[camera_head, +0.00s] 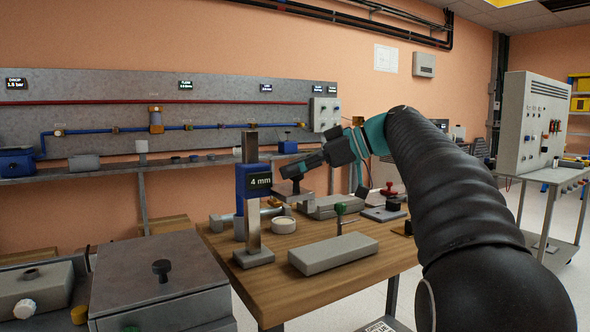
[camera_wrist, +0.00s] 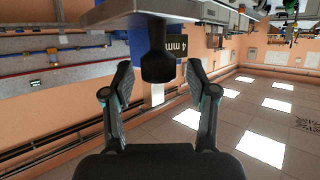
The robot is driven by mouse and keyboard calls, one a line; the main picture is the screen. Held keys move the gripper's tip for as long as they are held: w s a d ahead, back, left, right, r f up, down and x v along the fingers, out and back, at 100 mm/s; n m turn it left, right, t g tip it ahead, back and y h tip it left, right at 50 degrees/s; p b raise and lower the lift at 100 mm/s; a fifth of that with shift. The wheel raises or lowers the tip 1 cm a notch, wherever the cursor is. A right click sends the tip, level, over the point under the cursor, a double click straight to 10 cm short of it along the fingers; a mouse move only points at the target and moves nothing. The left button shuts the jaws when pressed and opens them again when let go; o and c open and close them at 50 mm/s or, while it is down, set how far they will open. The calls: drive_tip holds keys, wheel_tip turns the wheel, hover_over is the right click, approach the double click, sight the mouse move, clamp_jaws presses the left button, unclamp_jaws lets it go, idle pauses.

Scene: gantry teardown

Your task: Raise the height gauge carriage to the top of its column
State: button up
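The height gauge stands on the wooden bench, its grey column (camera_head: 251,215) upright on a small grey base. Its blue carriage (camera_head: 242,182) sits partway up the column, with a black display (camera_head: 259,181) reading 4 mm. A grey arm with a black knob (camera_head: 296,186) sticks out from the carriage toward my gripper (camera_head: 297,171). In the wrist view the knob (camera_wrist: 157,62) lies between the two spread fingers of my gripper (camera_wrist: 160,78), near their tips, with a gap on each side. The blue carriage (camera_wrist: 142,45) is behind the knob there. My gripper is open and empty.
A grey block (camera_head: 334,254) lies on the wooden bench (camera_head: 220,243) right of the gauge base. A green-topped tool (camera_head: 341,216) stands behind it. A grey box with a black knob (camera_head: 160,290) is at front left. Space above the carriage looks clear.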

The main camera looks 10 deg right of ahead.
drive_tip(key=shift+s+d+r, duration=0.15)
drive_tip(key=shift+s+d, duration=0.05)
drive_tip(key=shift+d, duration=0.35)
drive_tip(key=v, duration=1)
drive_tip(key=shift+s+d+r, duration=0.2)
drive_tip(key=shift+d+r, duration=0.05)
drive_tip(key=s+a+f+m+h, duration=0.3)
drive_tip(key=s+a+f+m, duration=0.15)
drive_tip(key=f, duration=0.25)
drive_tip(key=s+a+f+m+h, duration=0.2)
drive_tip(key=s+a+f+m, duration=0.15)
drive_tip(key=a+f, duration=0.25)
drive_tip(key=s+f+m+h, duration=0.2)
drive_tip(key=s+f, duration=0.6)
drive_tip(key=f, duration=0.4)
drive_tip(key=s+f+m+h, duration=0.2)
drive_tip(key=s+f+h, duration=0.3)
drive_tip(key=s+f, duration=0.4)
wheel_tip(320, 180, down, 4)
drive_tip(key=shift+s+d+r+m+g, duration=0.15)
drive_tip(key=shift+s+d+m+g, duration=0.05)
drive_tip(key=shift+d+m+g, duration=0.1)
